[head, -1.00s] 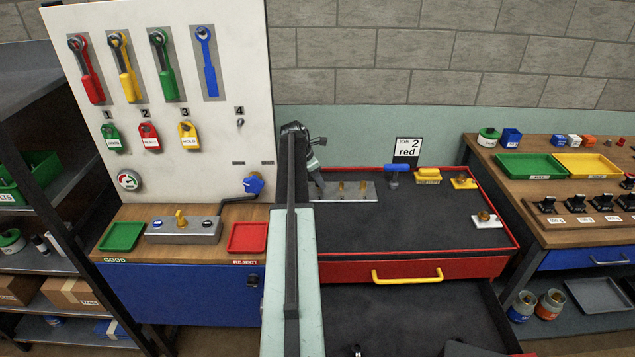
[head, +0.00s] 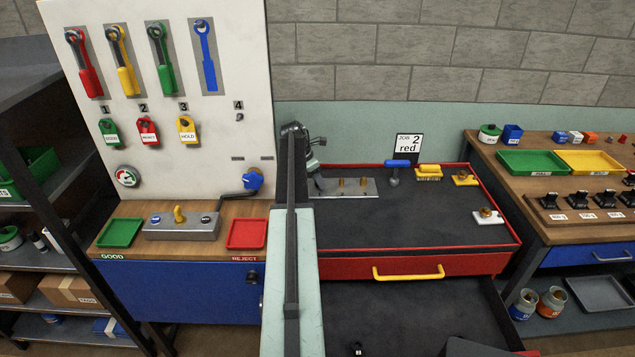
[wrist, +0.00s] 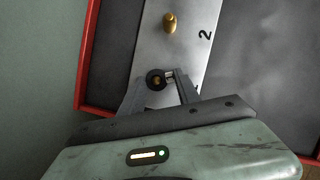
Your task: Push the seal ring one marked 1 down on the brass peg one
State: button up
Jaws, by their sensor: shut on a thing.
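A pale metal plate (head: 358,194) lies at the back left of the red-edged drawer and bears brass pegs. In the wrist view, a dark ring, the seal ring (wrist: 150,78), is around the brass peg (wrist: 157,81) beside a partly hidden mark. My gripper (wrist: 162,76) is shut on the ring, with its fingertips at the peg. I cannot tell how far down the ring sits. Another brass peg (wrist: 170,23) stands free beside the number 2. In the head view, my gripper (head: 313,180) is at the plate's left end, largely hidden by my arm.
A blue-handled tool (head: 397,164) and yellow blocks (head: 429,171) stand along the drawer's back. A white block (head: 488,217) with a brass part is at the right. The red drawer wall (wrist: 90,60) runs close left of my gripper. The drawer's middle is clear.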

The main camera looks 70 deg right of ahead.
jog(key=o, duration=1.4)
jog(key=shift+c, duration=0.2)
jog(key=shift+r, duration=0.1)
jog(key=shift+r+p, duration=0.35)
jog(key=shift+p, duration=0.2)
notch_tip(320, 180, up, 4)
jog(key=p, duration=0.3)
jog(key=shift+s+f, duration=0.1)
jog(key=shift+f, duration=0.1)
jog(key=s+a, duration=0.2)
jog(key=a, duration=0.3)
jog(key=s+a, duration=0.1)
jog(key=a, duration=0.4)
jog(key=s+a+p, duration=0.1)
jog(key=s+a, duration=0.1)
jog(key=a, duration=0.3)
jog(key=shift+s+r, duration=0.25)
jog(key=shift+s, duration=0.1)
